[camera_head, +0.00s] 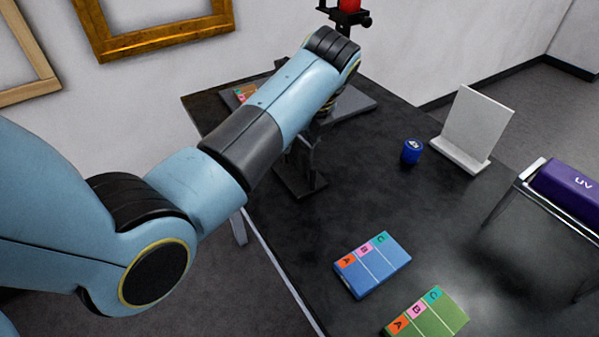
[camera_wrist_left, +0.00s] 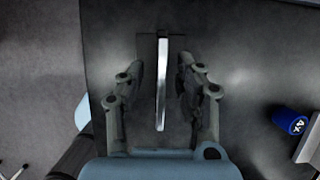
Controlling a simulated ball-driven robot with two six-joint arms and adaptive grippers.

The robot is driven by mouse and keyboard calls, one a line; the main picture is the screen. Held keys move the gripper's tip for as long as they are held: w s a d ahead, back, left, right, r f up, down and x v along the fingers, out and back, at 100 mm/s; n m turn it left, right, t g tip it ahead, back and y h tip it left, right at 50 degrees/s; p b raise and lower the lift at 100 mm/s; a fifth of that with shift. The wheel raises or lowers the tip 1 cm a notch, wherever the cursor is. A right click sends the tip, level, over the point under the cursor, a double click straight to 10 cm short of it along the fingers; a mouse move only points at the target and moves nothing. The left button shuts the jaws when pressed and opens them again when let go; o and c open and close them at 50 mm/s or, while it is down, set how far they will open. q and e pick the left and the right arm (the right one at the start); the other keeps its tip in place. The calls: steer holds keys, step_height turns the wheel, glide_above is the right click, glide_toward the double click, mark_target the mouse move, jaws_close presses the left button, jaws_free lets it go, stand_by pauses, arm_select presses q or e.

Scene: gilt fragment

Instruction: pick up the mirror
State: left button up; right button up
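The mirror, seen edge-on as a thin bright upright strip (camera_wrist_left: 162,90), stands between the fingers of my left gripper (camera_wrist_left: 162,66) in the left wrist view. The fingers are spread, with a gap on each side, and I see no contact. A dark base shows at the strip's far end. In the head view, a dark stand (camera_head: 300,186) shows under my left wrist, near the table's left edge. My arm hides most of it and most of the left gripper. My right gripper is in neither view.
On the dark table (camera_head: 330,225) are a blue loupe (camera_head: 411,151), a white upright panel (camera_head: 474,128), a blue labelled box (camera_head: 371,267) and a green one (camera_head: 430,314). A purple UV case (camera_head: 570,190) rests on a side stand at right. The table's middle is clear.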

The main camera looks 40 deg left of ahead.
mark_target(295, 167)
arm_select(q)
steer(key=shift+x, duration=1.55)
steer(key=shift+w+r, duration=0.1)
jaws_close()
